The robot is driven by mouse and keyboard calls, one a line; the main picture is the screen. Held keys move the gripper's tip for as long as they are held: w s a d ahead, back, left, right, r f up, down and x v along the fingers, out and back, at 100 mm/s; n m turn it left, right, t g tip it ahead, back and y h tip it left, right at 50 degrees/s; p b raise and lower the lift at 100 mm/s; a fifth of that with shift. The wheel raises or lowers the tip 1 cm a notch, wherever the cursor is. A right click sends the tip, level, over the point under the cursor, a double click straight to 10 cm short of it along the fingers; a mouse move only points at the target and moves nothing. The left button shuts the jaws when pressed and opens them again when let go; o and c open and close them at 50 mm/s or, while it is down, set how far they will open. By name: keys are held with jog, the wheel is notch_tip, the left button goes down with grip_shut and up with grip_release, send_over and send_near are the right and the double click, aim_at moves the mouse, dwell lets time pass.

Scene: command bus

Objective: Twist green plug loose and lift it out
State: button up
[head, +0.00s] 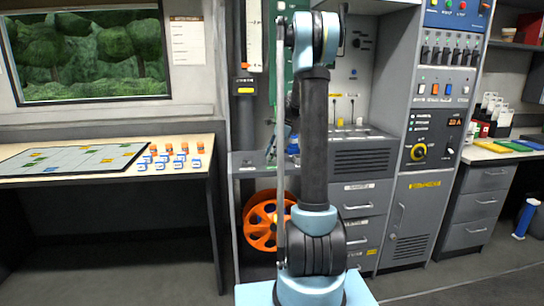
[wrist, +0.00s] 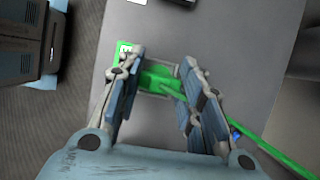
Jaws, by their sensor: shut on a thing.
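In the wrist view, the green plug (wrist: 158,82) is between the two fingers of my gripper (wrist: 162,60), which is shut on it. A green strip (wrist: 123,48) with a white mark shows beside the left fingertip. A green cable (wrist: 275,152) runs off to the lower right. I cannot tell whether the plug is still seated. In the head view, my arm covers most of the work area, and the plug cannot be made out.
A grey cabinet with drawers (head: 361,197) stands behind my arm, with an orange reel (head: 262,222) in its lower left bay. A tall switch panel (head: 440,88) rises on the right. A table (head: 100,177) with a map and small blocks stands at left.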

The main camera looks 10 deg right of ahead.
jog(key=shift+r, duration=1.1)
dwell(1.0)
jog(key=shift+r, duration=2.9)
